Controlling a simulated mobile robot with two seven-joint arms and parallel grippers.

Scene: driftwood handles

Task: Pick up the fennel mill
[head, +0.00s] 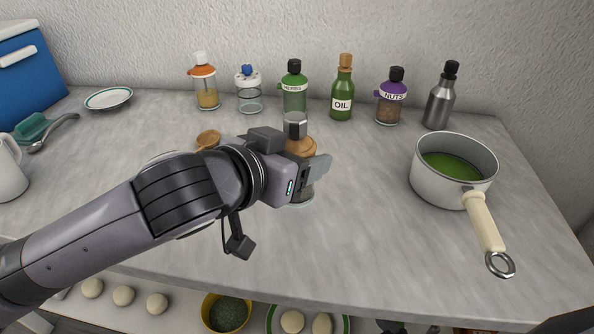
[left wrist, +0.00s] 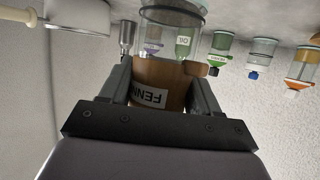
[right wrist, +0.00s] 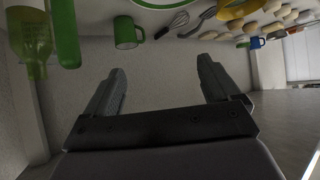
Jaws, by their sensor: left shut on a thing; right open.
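The fennel mill (head: 299,146) has a wooden body, a grey metal top and a clear glass part, and stands upright near the middle of the counter. My left gripper (head: 309,174) reaches it from the left, and its jaws are shut around the wooden body. In the left wrist view the mill (left wrist: 158,76) sits between both fingers, with a label reading "FENN" partly hidden. I cannot tell whether its base touches the counter.
Behind the mill stand a green-lidded jar (head: 294,92), an oil bottle (head: 342,90), a nuts jar (head: 391,98) and a steel bottle (head: 440,100). A pot (head: 425,183) of green liquid stands right. The counter (head: 350,240) in front is clear. A green mug (right wrist: 128,33) shows near my right gripper.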

